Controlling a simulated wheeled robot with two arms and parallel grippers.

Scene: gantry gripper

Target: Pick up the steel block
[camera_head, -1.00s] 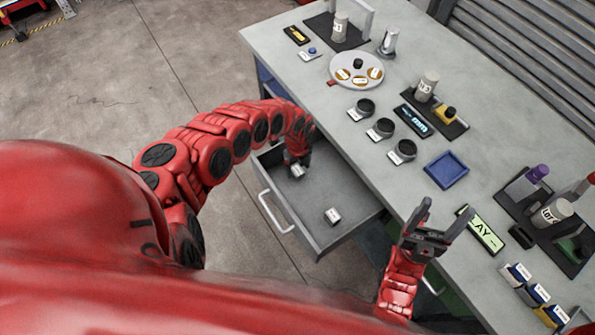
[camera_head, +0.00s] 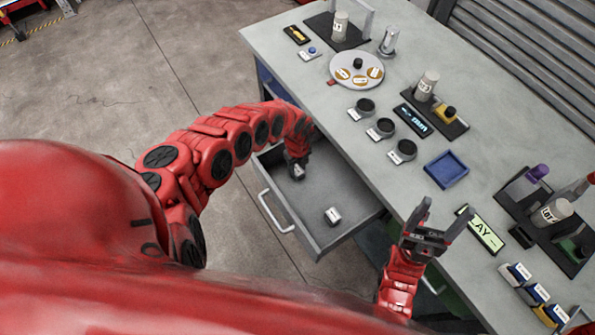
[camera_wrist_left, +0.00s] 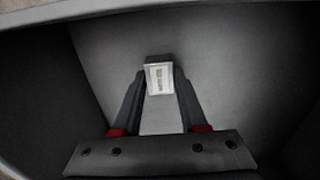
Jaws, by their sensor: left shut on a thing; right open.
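A small block (camera_wrist_left: 158,78) with a white printed label is between the fingertips of my left gripper (camera_wrist_left: 159,85), which is shut on it inside the open drawer. In the head view my left gripper (camera_head: 297,164) reaches down into the drawer (camera_head: 320,207), and only part of the block (camera_head: 297,172) shows below it. A second small labelled block (camera_head: 332,216) lies apart on the drawer floor. The labels are too small to read, so I cannot tell which block is steel. My right gripper (camera_head: 428,222) is open and empty beside the bench's front edge.
The drawer's front with its white handle (camera_head: 272,212) sticks out from the grey bench (camera_head: 320,110). The bench top holds a round tray (camera_head: 346,59), several dark-topped cylinders, a blue tray (camera_head: 446,168) and a green display (camera_head: 481,231). Floor left of the drawer is clear.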

